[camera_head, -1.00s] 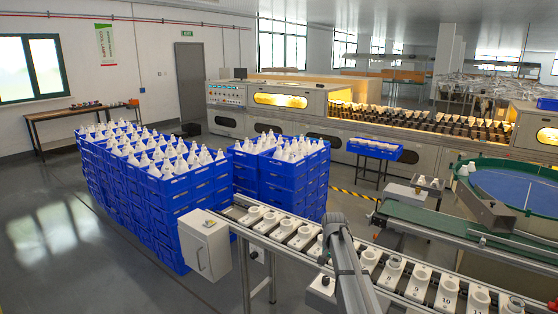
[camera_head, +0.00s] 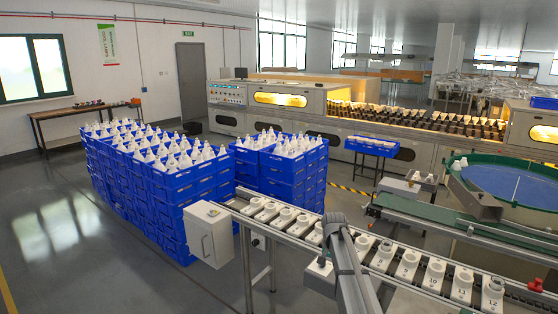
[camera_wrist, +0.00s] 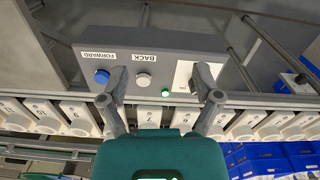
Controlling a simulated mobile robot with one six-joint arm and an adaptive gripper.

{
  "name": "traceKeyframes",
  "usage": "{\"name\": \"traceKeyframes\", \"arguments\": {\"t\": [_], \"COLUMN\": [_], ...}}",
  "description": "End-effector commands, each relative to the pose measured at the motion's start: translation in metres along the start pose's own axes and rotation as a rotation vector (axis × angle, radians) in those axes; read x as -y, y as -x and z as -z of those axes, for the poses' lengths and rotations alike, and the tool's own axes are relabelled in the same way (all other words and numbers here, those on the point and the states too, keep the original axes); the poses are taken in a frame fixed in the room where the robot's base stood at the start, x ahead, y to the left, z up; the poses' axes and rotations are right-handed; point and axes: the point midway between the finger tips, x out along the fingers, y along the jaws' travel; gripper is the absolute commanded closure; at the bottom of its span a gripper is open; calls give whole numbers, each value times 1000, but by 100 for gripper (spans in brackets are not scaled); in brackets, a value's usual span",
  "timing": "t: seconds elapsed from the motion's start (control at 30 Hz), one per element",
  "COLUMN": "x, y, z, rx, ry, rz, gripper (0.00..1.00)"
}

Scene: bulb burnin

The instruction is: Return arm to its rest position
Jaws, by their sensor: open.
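My arm (camera_head: 347,262) rises from the bottom of the head view, in front of the conveyor. My gripper is not clearly seen there. In the wrist view my gripper (camera_wrist: 161,82) is open, its two fingers spread with nothing between the tips. Beyond the fingers is a grey control box (camera_wrist: 190,52) with a blue FORWARD button (camera_wrist: 102,76), a white BACK button (camera_wrist: 143,80), a lit green lamp (camera_wrist: 165,93) and a switch on a white plate (camera_wrist: 183,76). The fingers appear in front of the box; I cannot tell any contact.
The conveyor (camera_head: 330,247) with numbered white holders crosses close by; they also show in the wrist view (camera_wrist: 150,117). Blue crates (camera_head: 150,205) of white bulbs stand left. A white cabinet (camera_head: 209,234) sits at the conveyor's end. Floor (camera_head: 60,250) at left is clear.

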Motion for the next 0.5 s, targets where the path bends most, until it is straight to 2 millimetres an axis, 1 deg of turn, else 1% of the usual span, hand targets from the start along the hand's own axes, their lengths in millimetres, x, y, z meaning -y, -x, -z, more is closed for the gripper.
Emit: {"name": "traceKeyframes", "arguments": {"t": [0.07, 0.1, 0.33, 0.5], "x": [0, -3, -11, -20], "y": [0, 0, 0, 0], "z": [0, -6, -25, -46], "rx": [0, 0, 0, 0], "ry": [0, 7, 41, 79], "rz": [0, 0, 0, 0], "gripper": [18, 18, 18, 18]}}
